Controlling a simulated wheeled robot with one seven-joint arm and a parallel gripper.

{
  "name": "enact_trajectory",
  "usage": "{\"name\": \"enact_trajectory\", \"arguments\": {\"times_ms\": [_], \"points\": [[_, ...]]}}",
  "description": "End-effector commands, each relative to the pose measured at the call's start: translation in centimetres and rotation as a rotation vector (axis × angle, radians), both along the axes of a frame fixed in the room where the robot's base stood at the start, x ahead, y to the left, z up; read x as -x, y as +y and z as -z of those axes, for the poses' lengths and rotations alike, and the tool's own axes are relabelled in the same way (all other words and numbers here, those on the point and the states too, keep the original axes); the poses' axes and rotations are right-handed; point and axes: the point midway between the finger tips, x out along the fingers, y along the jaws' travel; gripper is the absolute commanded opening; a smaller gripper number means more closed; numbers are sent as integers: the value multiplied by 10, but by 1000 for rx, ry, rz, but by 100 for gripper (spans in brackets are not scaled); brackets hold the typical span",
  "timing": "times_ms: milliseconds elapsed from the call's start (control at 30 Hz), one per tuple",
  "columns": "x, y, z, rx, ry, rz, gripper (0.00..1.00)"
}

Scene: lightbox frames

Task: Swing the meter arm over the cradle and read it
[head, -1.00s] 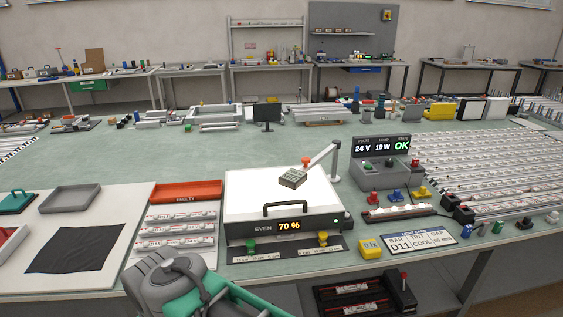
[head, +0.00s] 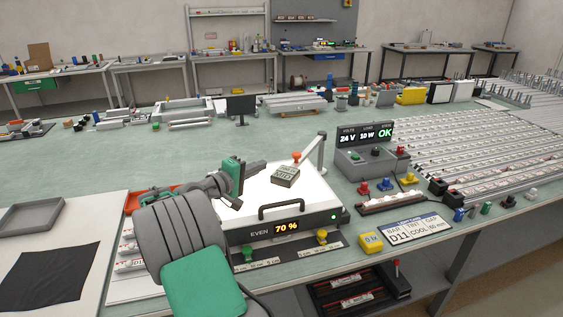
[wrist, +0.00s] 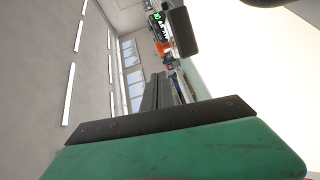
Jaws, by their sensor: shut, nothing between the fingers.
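The meter arm (head: 313,150) stands on a post at the back right of the white-topped light box (head: 247,203). Its grey meter head (head: 285,174) hangs over the panel, with an orange knob (head: 297,157) on top; its readout is too small to read. The box front shows EVEN 70 %. I cannot tell which part is the cradle. My gripper (head: 257,169) is shut and empty, over the panel's back left, left of the meter head and apart from it. In the wrist view, a dark block, probably the meter head (wrist: 182,32), and the orange knob (wrist: 162,48) show beyond my fingers.
A black handle (head: 281,207) rises at the box's front edge. A power unit (head: 365,155) reading 24 V, 10 W, OK stands to the right, with coloured plugs before it. Rows of light bars (head: 470,150) fill the right. The bench's left middle is clear.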

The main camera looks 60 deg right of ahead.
Motion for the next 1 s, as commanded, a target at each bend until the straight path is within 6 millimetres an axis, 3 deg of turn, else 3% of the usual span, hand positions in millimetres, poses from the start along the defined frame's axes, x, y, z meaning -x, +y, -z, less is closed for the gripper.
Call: {"name": "enact_trajectory", "arguments": {"times_ms": [167,500,700,1000], "points": [[6,-25,0,1,0,3,0],[20,-97,7,-2,-5,-1,0],[45,-112,11,-1,-4,-3,0],[55,-118,14,1,-7,3,0]]}}
